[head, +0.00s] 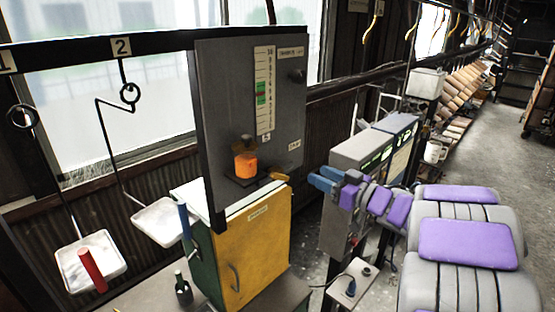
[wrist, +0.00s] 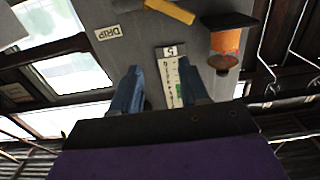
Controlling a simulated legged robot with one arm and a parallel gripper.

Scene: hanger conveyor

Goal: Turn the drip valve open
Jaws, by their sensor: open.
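The drip valve appears to be the yellow-orange lever (head: 281,177) low at the right edge of the grey panel (head: 220,110). The lever also shows at the top of the wrist view (wrist: 170,10), near a label reading DRIP (wrist: 108,33). My gripper (head: 325,178) is to the right of the lever in the head view, apart from it. In the wrist view, its two blue fingers (wrist: 158,68) are spread with nothing held between them. The lever's pivot is not clearly visible.
The panel carries a scale (head: 263,92) with a green band and an orange cup (head: 246,165) on a small dark ledge. A yellow cabinet (head: 250,250) stands below. Hanging trays (head: 90,262) are at left. A grey machine box (head: 365,150) stands close behind my gripper.

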